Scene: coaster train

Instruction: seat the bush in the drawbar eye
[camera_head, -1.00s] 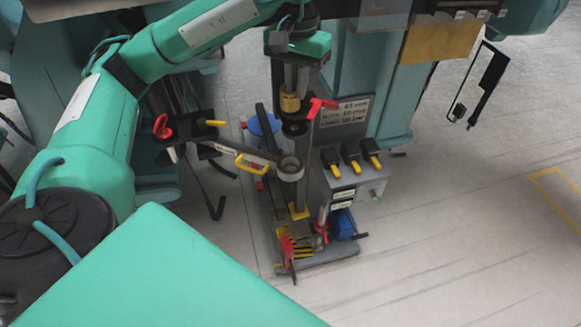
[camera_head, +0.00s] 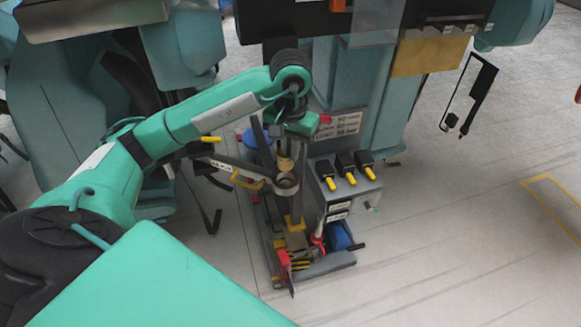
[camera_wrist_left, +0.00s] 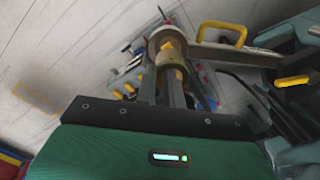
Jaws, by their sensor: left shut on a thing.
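The drawbar is a dark bar ending in a round grey eye (camera_head: 287,187), which opens upward. The eye's ring also shows in the left wrist view (camera_wrist_left: 154,37). My left gripper (camera_head: 286,148) points down over the eye, shut on the brass-coloured bush (camera_head: 285,164). In the left wrist view the bush (camera_wrist_left: 175,76) sits between the fingers (camera_wrist_left: 164,84), with the eye right beyond it. The bush looks roughly in line with the eye and just above or at its rim; I cannot tell whether they touch. My right gripper is not in view.
A grey box with black-and-yellow switches (camera_head: 345,180) is close on the right. A base tray (camera_head: 318,268) with red, yellow and blue tools lies below. Open floor (camera_head: 450,240) is to the right.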

